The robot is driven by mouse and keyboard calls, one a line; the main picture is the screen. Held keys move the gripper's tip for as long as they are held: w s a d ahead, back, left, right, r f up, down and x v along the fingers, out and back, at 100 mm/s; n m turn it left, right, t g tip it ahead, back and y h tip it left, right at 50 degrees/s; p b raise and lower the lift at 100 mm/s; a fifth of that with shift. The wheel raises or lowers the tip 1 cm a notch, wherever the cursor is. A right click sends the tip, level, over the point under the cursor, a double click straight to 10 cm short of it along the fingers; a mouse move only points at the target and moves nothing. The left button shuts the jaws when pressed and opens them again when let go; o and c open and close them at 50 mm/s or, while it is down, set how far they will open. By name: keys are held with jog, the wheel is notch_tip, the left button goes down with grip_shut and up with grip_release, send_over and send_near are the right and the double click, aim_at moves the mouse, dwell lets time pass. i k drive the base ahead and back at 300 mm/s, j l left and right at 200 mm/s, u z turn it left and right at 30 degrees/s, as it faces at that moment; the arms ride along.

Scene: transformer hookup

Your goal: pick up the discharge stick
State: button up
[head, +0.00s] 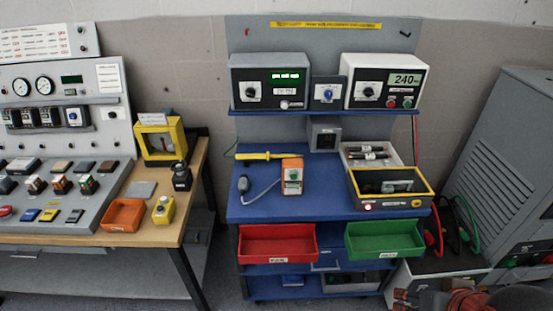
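The discharge stick appears to be the yellow rod (256,156) lying flat on the blue bench top (330,207), towards the back left. A thin yellow-green cable curves up from its left end. Its right end reaches close to an orange handheld meter (292,177). At the bottom right edge, a dark and orange end part of my arm shows, with my gripper (408,299) apparently at its left. It is cut off by the picture edge, far from the stick and low in front of the bench. Whether its fingers are open cannot be made out.
A grey probe (243,184) with a cable lies left of the meter. A yellow-rimmed box (390,187) and a white tray (356,150) stand at the right. Red (277,246) and green (384,241) bins project at the front. Instruments sit on the shelf (318,111) above.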

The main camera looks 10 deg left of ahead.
aim_at(267, 157)
jog(key=j+z, duration=0.1)
jog(key=z, duration=0.4)
jog(key=i+j+z, duration=0.15)
jog(key=j+z, duration=0.2)
jog(key=j, duration=0.6)
jog(key=j+z, duration=0.35)
jog(key=j, duration=1.4)
